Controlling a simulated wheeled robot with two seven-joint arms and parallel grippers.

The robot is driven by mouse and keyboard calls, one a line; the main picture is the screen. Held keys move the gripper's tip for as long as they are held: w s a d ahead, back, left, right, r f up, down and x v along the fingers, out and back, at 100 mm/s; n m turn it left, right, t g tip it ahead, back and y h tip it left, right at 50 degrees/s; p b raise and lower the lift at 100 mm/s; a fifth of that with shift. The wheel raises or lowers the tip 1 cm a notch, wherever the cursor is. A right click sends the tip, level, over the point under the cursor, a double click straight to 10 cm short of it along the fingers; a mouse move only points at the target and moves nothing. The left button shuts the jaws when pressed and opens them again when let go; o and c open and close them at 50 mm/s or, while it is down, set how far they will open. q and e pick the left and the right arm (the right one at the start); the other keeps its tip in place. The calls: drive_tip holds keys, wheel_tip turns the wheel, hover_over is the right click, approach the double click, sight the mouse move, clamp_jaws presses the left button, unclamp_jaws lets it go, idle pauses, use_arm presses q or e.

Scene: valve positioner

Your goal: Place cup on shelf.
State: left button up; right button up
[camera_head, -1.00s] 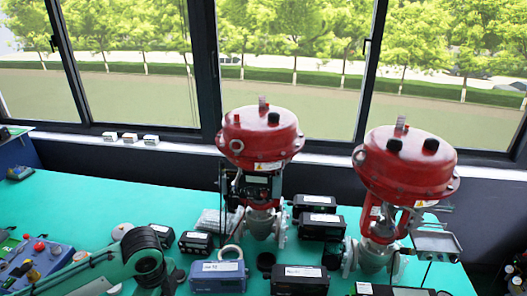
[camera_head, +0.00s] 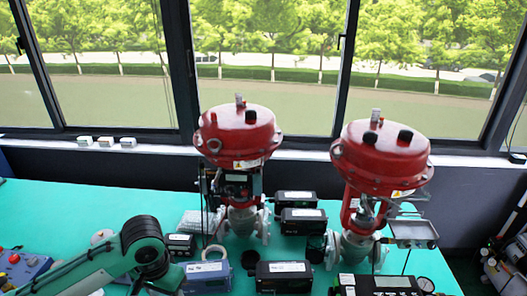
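No object that I can clearly identify as a cup is in view. A short black cylinder (camera_head: 315,250) stands between the two red-topped valves, too small to tell what it is. No clear shelf is in view; a rack-like structure (camera_head: 505,250) is cut off at the right edge. My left arm comes in from the lower left and bends down at a black joint, with its gripper out of the picture. My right gripper is not in view.
A left valve (camera_head: 238,150) and a right valve (camera_head: 382,165) stand tall on the green table (camera_head: 60,215). The table's back left is mostly clear.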

use_arm(q)
drive_tip(key=n, duration=0.1)
drive_tip(key=d+r+n, duration=0.1)
drive_tip(key=n, duration=0.1)
drive_tip(key=shift+w, duration=0.1)
drive_tip(key=shift+w+f, duration=0.1)
idle(0.5)
